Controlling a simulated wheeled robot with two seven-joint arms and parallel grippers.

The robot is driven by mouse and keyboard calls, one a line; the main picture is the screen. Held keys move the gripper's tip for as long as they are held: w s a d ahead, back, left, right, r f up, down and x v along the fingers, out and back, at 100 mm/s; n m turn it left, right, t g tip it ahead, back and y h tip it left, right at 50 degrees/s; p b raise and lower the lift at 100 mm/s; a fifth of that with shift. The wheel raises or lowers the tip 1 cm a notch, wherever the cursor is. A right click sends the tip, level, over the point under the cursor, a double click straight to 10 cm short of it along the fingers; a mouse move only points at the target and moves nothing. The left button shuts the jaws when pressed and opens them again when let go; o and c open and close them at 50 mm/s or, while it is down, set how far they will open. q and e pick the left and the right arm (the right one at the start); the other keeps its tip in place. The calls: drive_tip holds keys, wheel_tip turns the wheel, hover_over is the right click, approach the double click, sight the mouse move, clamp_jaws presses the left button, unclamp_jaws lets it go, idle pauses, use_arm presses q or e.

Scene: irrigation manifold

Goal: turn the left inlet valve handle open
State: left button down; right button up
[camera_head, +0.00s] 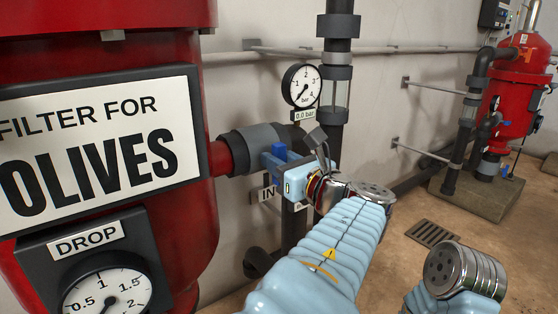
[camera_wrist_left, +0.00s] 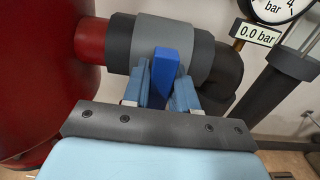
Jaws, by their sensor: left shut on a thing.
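The inlet valve is a grey collar (camera_head: 260,140) on the dark pipe beside the red filter tank, and it also shows in the left wrist view (camera_wrist_left: 172,42). Its blue handle (camera_wrist_left: 165,75) stands out from the collar and shows in the head view (camera_head: 279,151) just past my fingers. My left gripper (camera_wrist_left: 163,88) has one finger on each side of the handle and is shut on it. In the head view the left gripper (camera_head: 280,164) reaches the valve from the lower right. My right gripper is not in view; only a rounded metal-capped part of mine shows at the lower right.
A pressure gauge (camera_head: 301,86) reading 0.0 bar is mounted right above the valve. The red filter tank (camera_head: 200,225) stands close on the left, with an OLIVES sign (camera_head: 95,150) and a DROP gauge (camera_head: 105,292). A second red tank (camera_head: 515,85) stands far right. Open floor lies between.

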use_arm(q)
drive_tip(key=shift+n, duration=0.3)
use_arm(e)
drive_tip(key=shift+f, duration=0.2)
use_arm(q)
drive_tip(key=n+b, duration=0.2)
drive_tip(key=n, duration=0.1)
drive_tip(key=n+b, duration=0.1)
drive_tip(key=shift+s+a+f+b, duration=0.1)
drive_tip(key=shift+a+f+b, duration=0.05)
drive_tip(key=shift+f+b, duration=0.15)
drive_tip(key=n+b, duration=0.4)
drive_tip(key=n, duration=0.1)
drive_tip(key=shift+s+a+f, duration=0.1)
drive_tip(key=n+b, duration=0.3)
drive_tip(key=shift+a+f+n, duration=0.1)
drive_tip(key=shift+f+n, duration=0.05)
drive_tip(key=shift+n, duration=0.15)
drive_tip(key=n+b, duration=0.2)
drive_tip(key=n, duration=0.1)
drive_tip(key=shift+b, duration=0.35)
drive_tip(key=shift+n+b, duration=0.55)
drive_tip(key=shift+n, duration=0.25)
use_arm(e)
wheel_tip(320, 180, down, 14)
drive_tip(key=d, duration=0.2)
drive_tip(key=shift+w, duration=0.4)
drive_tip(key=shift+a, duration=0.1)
